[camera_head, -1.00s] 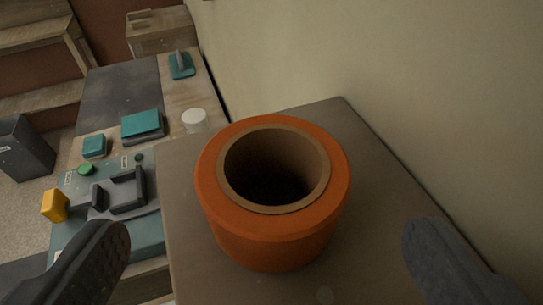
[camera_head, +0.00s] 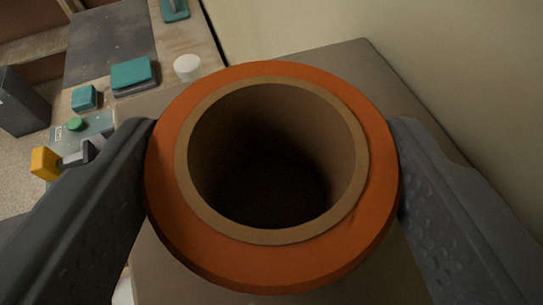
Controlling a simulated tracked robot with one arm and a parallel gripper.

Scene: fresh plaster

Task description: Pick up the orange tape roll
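The orange tape roll (camera_head: 270,268) stands upright with its round brown core opening facing me, large in the middle of the head view. My gripper (camera_head: 271,130) has one dark finger on each side of the roll. Both fingers press against its outer wall, with no gap visible. The roll's base is hidden, so I cannot tell whether it rests on the brown surface (camera_head: 350,65) beneath it.
A pale wall (camera_head: 440,60) runs along the right, close to my right finger. At left is a lower bench with teal blocks (camera_head: 133,75), a white round piece (camera_head: 187,67), a green button (camera_head: 75,124) and a yellow block (camera_head: 45,163).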

